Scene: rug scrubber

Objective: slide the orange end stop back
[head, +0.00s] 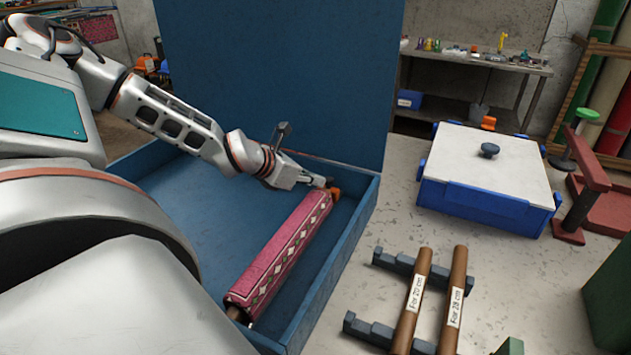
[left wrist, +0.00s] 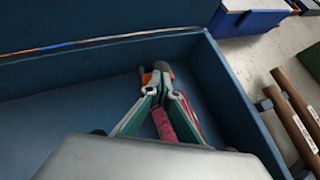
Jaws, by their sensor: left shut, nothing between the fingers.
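The orange end stop (head: 333,191) is at the far end of the rolled pink rug (head: 280,252) inside the blue box (head: 367,215). My left gripper (head: 328,183) reaches down into the box's far right corner, right at the end stop. In the left wrist view the gripper (left wrist: 160,68) has its fingertips together, with a bit of orange end stop (left wrist: 146,78) showing beside them. The fingers partly hide the end stop and the pink rug (left wrist: 165,126), and I cannot tell whether they touch it. My right gripper is not in view.
The box's blue lid (head: 285,70) stands up behind. To the right, two brown rods (head: 455,300) with labels lie on dark grey holders (head: 367,330). A blue container with a white lid (head: 487,165) stands farther back. Bare tabletop lies between the box and these.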

